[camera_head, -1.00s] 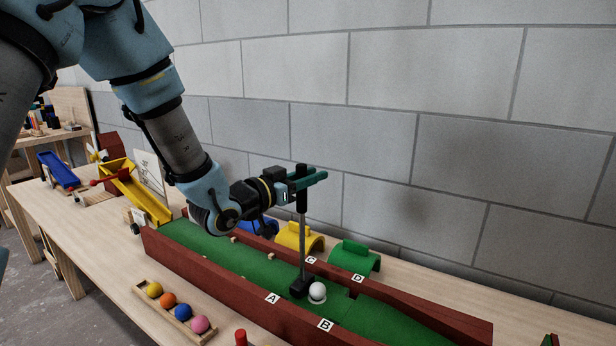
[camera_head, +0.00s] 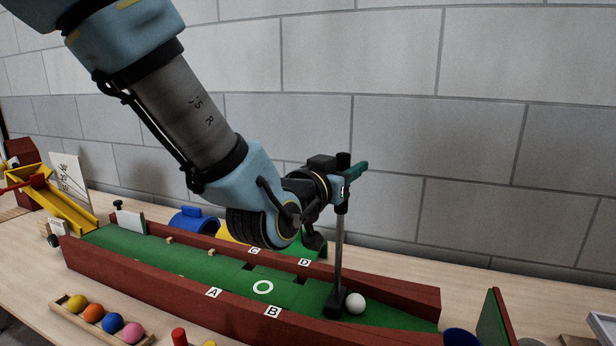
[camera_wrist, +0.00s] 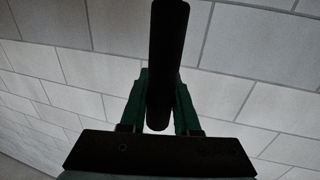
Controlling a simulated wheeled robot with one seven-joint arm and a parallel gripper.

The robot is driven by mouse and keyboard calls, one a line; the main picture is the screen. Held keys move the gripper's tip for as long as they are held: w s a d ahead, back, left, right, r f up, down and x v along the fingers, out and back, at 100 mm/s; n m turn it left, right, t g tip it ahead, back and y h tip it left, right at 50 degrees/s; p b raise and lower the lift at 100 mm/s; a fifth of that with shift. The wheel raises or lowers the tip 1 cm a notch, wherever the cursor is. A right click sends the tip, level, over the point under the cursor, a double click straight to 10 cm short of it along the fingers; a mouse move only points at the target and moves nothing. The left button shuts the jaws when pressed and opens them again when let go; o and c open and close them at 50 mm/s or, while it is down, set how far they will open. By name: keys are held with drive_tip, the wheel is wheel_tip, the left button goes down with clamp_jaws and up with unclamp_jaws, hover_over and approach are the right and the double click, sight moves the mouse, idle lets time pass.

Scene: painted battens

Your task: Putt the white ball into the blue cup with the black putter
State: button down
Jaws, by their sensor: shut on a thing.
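The black putter hangs upright from my gripper (camera_head: 346,180), with its grey shaft (camera_head: 338,245) running down to a black head (camera_head: 335,303) low over the green lane. My gripper is shut on the putter's dark grip (camera_wrist: 167,65), which stands between the green fingers in the wrist view. The white ball (camera_head: 355,303) is on the lane just right of the putter head; I cannot tell whether they touch. A blue cup (camera_head: 460,337), partly cut off by the lower picture edge, stands just past the lane's right end.
Dark red battens labelled A, B, C and D wall the green lane (camera_head: 205,266). A white ring (camera_head: 263,288) marks it behind the putter. Blue (camera_head: 190,222), yellow and green arches stand behind. A rack of coloured balls (camera_head: 75,303) lies in front. A green-faced red board (camera_head: 495,318) stands right.

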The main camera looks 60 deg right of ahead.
drive_tip(key=s+d+b, duration=0.2)
drive_tip(key=s, duration=0.8)
drive_tip(key=shift+s+d, duration=0.15)
drive_tip(key=shift+d, duration=0.25)
wheel_tip(320, 180, up, 12)
drive_tip(key=p, duration=0.6)
drive_tip(key=shift+p, duration=0.3)
